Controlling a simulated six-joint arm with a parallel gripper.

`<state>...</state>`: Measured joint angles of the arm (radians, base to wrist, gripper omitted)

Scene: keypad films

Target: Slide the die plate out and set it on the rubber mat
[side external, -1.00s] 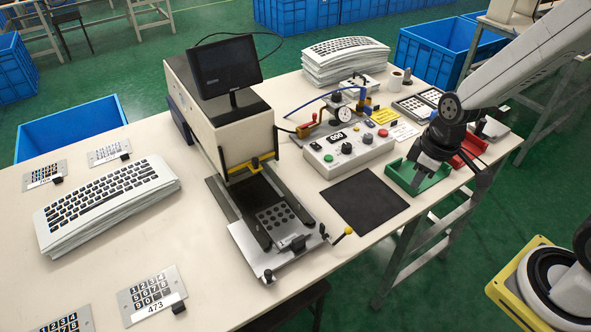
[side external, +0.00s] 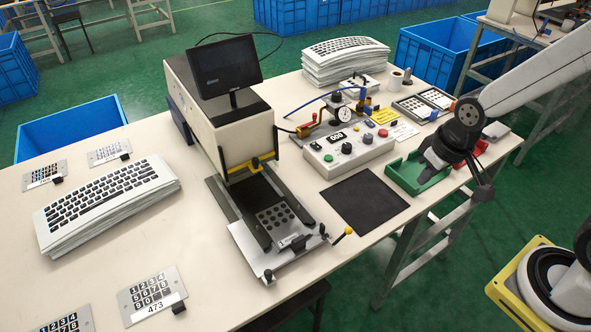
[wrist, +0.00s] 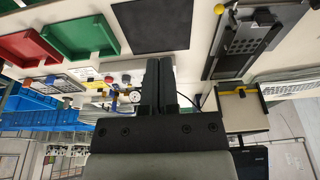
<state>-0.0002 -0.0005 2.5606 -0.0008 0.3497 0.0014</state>
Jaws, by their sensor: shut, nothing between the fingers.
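A dark plate with round holes (side external: 273,216) lies between the black rails of the press slide, over a silver base plate (side external: 255,258); I take it to be the die plate. It also shows at upper right in the wrist view (wrist: 243,45). The black rubber mat (side external: 365,201) lies flat and bare on the table to the right of the slide; the wrist view shows it at the top (wrist: 152,26). My gripper (side external: 424,172) is over the green tray, right of the mat and well apart from the plate. Its fingers (wrist: 159,64) are shut and empty.
The press (side external: 222,110) with its screen stands behind the slide. A control box (side external: 348,150) stands behind the mat. The green tray (side external: 405,182) and a red tray (side external: 468,157) are at right. A yellow-knobbed lever (side external: 347,231) sticks out between slide and mat.

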